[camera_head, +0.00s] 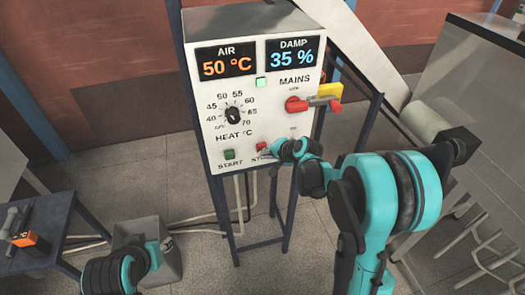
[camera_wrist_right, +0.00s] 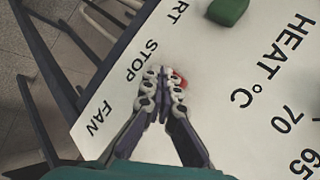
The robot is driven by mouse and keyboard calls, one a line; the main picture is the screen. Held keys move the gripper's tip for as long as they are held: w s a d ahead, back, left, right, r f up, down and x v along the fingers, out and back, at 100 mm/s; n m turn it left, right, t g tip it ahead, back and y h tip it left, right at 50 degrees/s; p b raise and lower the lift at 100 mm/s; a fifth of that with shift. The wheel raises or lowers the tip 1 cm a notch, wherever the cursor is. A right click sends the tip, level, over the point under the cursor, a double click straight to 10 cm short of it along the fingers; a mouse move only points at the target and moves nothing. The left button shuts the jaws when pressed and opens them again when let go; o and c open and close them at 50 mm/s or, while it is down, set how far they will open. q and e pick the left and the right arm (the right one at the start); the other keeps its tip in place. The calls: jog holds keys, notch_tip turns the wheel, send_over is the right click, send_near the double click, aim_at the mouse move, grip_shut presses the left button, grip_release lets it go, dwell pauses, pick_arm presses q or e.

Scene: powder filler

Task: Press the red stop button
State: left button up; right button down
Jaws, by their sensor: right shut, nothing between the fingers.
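The red stop button (camera_head: 261,146) sits low on the white front panel (camera_head: 215,125) of the control box, above the STOP label and right of the green start button (camera_head: 229,154). My right gripper (camera_head: 268,152) is shut and empty, its fingertips at the panel by the red button. In the right wrist view the closed fingertips (camera_wrist_right: 164,73) partly cover the red button (camera_wrist_right: 181,76). I cannot tell whether they touch it. My left gripper (camera_head: 165,244) is small and dark over the grey bin at lower left; its fingers are not clear.
A grey bin (camera_head: 172,268) stands on the floor. A dark side table (camera_head: 50,225) stands at left.

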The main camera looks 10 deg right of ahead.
jog(key=shift+w, duration=0.15)
dwell(0.5)
jog(key=shift+s, duration=1)
jog(key=s, duration=0.5)
jog(key=shift+d+b, duration=0.15)
jog(key=shift+b, duration=0.2)
